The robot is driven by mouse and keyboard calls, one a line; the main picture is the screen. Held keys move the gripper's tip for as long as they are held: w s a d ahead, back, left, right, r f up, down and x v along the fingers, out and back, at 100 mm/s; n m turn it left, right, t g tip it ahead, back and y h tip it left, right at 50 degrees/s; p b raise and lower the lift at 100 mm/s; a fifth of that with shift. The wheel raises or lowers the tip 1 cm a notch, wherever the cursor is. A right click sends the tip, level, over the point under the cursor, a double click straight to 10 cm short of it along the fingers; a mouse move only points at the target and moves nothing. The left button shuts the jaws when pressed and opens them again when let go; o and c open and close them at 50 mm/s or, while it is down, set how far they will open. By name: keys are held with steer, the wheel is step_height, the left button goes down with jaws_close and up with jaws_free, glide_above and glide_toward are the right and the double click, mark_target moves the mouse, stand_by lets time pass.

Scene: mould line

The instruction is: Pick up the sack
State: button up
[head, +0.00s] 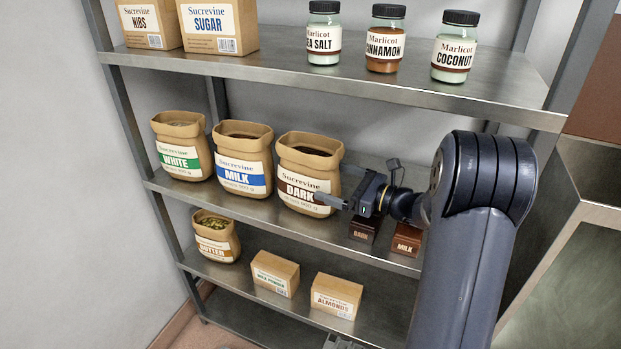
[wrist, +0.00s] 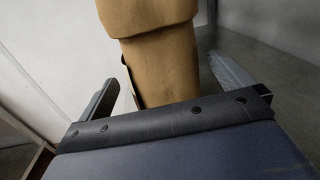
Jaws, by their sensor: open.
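Several open-topped brown paper sacks stand in the head view. The DARK sack (head: 309,172) stands upright on the middle shelf, with the MILK sack (head: 243,160) and the WHITE sack (head: 183,147) to its left. A smaller BUTTER sack (head: 216,237) stands on the shelf below. My gripper (head: 333,202) is open at the right side of the DARK sack. In the wrist view my open gripper (wrist: 168,82) has a finger on each side of a tan sack (wrist: 163,60). Whether the fingers touch it cannot be told. The sack's base is hidden by the gripper body.
Small DARK (head: 361,233) and MILK (head: 407,240) boxes sit right of the DARK sack, under my wrist. The upper shelf (head: 300,80) holds jars and boxes. Cartons, including ALMONDS (head: 337,296), stand on the lower shelf. A rack post (head: 135,120) is at left.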

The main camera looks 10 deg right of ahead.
mark_target(319, 174)
steer(key=x, duration=0.5)
steer(key=shift+w+a+p, duration=0.1)
steer(key=shift+w+p, duration=0.15)
steer(key=shift+p, duration=0.1)
steer(key=c, duration=1.6)
steer(key=shift+r, duration=0.2)
steer(key=shift+c, duration=0.2)
